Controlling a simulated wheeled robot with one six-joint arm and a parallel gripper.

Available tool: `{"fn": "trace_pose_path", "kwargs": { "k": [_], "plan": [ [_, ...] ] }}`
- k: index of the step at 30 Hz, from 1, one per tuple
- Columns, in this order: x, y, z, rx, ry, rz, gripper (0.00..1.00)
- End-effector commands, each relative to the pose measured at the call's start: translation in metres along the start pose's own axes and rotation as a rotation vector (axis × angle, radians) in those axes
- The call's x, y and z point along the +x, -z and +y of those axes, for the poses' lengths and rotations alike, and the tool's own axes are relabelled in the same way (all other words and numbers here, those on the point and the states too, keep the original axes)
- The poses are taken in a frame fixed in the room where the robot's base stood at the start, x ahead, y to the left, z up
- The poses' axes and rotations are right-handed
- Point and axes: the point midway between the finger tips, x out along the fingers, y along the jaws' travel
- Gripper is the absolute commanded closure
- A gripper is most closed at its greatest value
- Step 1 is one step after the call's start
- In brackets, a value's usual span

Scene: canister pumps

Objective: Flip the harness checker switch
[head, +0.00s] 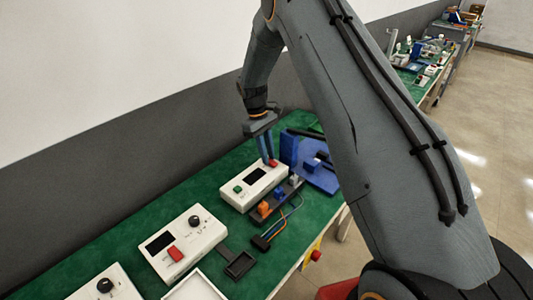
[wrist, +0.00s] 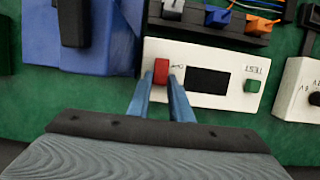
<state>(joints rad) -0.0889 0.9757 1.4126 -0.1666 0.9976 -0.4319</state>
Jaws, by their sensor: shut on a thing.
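The harness checker (head: 256,187) is a white box on the green bench. It has a dark display, a green TEST button (wrist: 252,86) and a red switch (wrist: 161,72). In the wrist view the display (wrist: 208,81) lies between the red switch and the green button. My gripper (wrist: 165,84) has its blue fingers at the red switch, with the switch between their tips, and is shut on it. In the head view my gripper (head: 268,160) comes down from above onto the far right end of the box, where the red switch (head: 273,163) partly shows.
A dark connector strip with orange, blue and grey plugs (head: 264,208) and wires lies along the checker's front side. A blue fixture (head: 318,175) stands beyond it. Another white box with a red switch (head: 182,245) and knob sits nearer. A black open tray (head: 239,265) lies beside that box.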

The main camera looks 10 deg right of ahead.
Motion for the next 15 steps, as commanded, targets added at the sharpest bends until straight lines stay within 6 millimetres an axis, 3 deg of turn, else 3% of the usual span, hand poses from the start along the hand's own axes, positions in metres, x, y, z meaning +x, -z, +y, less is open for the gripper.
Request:
{"fn": "trace_pose_path", "kwargs": {
  "k": [14, 15],
  "plan": [
    [-0.0005, -0.0032, -0.0009, 0.0, 0.001, 0.061, 1.0],
    [-0.0005, -0.0033, -0.0009, 0.0, 0.001, 0.06, 0.76]
  ]
}}
